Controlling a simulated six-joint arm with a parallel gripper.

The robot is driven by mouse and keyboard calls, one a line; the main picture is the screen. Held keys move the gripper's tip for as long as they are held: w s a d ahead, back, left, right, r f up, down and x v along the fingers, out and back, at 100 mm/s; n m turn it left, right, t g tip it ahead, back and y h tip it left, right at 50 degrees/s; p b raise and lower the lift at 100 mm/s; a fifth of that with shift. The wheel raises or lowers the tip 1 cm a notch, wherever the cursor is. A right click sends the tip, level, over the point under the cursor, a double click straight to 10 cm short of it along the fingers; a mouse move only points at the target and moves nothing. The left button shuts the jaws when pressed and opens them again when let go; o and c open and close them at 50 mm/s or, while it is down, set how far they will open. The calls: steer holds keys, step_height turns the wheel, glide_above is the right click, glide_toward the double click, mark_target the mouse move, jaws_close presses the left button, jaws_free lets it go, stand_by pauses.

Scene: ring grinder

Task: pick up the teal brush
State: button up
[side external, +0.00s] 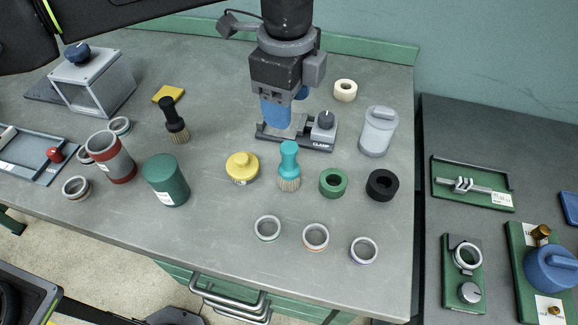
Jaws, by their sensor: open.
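The teal brush (289,160) stands upright, bristles down, on the grey table, right of the yellow round container. My gripper (284,125) hangs above the table behind the brush, over the clamp, and appears apart from the brush. Its blue fingers point down, and I see nothing between them. Part of the fingertips is hard to make out against the clamp (322,136).
A dark brush (174,122) and a green cylinder (166,180) stand to the left. Several metal rings lie in front.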

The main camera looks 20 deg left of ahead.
mark_target(289, 159)
steer(key=shift+d+f, duration=0.25)
steer(key=shift+f, duration=0.15)
steer(key=f, duration=1.3)
steer(key=shift+w+a+f, duration=0.1)
steer(key=shift+a+f, duration=0.05)
steer(key=shift+a, duration=0.05)
jaws_close()
